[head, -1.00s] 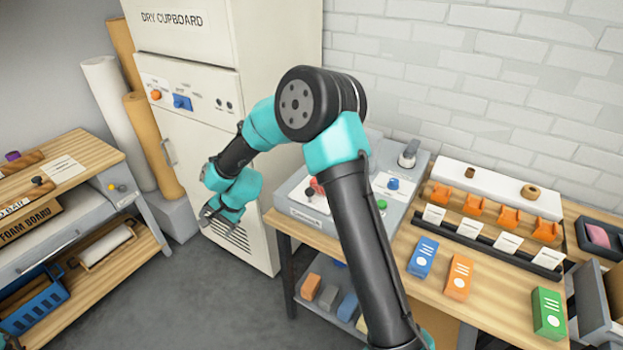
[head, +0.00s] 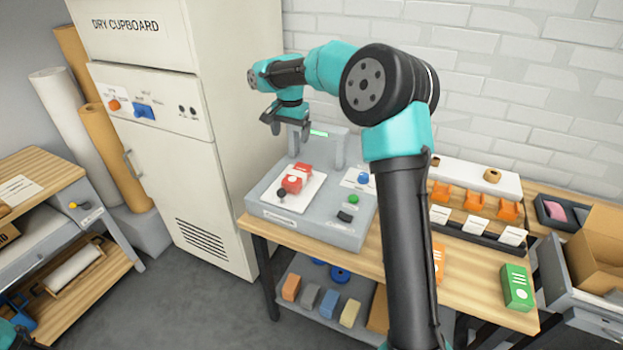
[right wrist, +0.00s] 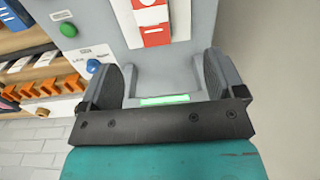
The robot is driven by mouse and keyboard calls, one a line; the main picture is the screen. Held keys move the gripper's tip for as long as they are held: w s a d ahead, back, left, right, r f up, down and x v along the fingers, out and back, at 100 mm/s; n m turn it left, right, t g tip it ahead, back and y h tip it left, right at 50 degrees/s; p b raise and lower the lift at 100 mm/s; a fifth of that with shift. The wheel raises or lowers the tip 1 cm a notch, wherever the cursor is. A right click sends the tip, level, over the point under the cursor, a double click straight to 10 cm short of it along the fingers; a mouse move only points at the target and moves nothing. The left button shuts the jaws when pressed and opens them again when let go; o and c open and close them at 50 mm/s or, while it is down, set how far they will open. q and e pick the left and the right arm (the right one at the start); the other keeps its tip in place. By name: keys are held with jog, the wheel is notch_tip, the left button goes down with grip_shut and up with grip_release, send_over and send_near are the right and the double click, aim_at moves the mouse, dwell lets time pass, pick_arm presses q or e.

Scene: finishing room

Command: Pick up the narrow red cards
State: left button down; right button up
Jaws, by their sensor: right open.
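The narrow red cards (head: 291,184) look like a small red and white pack. They lie on a white plate on the grey machine (head: 320,230), and a red part (head: 303,168) shows just behind them. In the right wrist view the red and white pack (right wrist: 152,28) is at the top, beyond the fingertips. My right gripper (head: 286,126) is open and empty, above the back of the machine, apart from the cards. In its wrist view the two fingers (right wrist: 163,72) stand wide apart. Only a bit of my left arm shows at the bottom left corner.
The dry cupboard (head: 150,150) stands close left of the machine. A green pack (head: 517,288) and a partly hidden orange pack (head: 438,262) lie on the table to the right. A rack with orange holders (head: 475,207) stands behind them. A brick wall closes the back.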

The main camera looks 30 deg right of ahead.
jog(key=shift+s+d+r, duration=0.2)
jog(key=shift+d+r, duration=0.25)
jog(key=shift+d, duration=0.2)
jog(key=shift+f, duration=0.1)
send_near(297, 173)
jog(key=f, duration=0.5)
jog(key=shift+w+a+f, duration=0.15)
jog(key=shift+a+f, duration=0.05)
jog(key=shift+f, duration=0.2)
jog(key=shift+f, duration=2.6)
jog(key=shift+c, duration=0.2)
